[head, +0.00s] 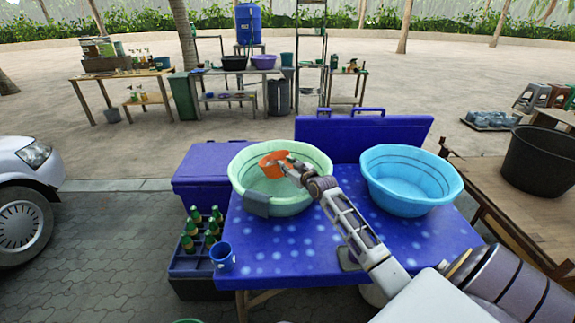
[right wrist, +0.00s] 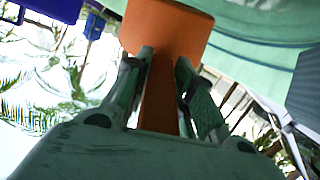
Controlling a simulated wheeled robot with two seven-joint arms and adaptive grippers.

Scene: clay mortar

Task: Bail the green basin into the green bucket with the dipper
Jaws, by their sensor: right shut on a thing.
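The light green basin (head: 318,158) stands on the blue table with water in it. An orange dipper (head: 272,160) is inside its rim at the back; I cannot tell whether it touches the water. My right gripper (head: 294,166) is shut on the dipper's handle. In the right wrist view the orange handle (right wrist: 158,105) runs between the two fingers of the gripper (right wrist: 161,65), and the basin's green wall (right wrist: 240,52) is close behind. A sliver of green rim (head: 187,321) at the bottom edge may be the green bucket; the rest is cut off. My left gripper is out of view.
A light blue basin (head: 405,190) stands right of the green one on the blue table (head: 300,262). A grey piece (head: 255,204) hangs on the green basin's front rim. A small blue mug (head: 222,258) is at the table's left corner, beside a crate of green bottles (head: 190,265).

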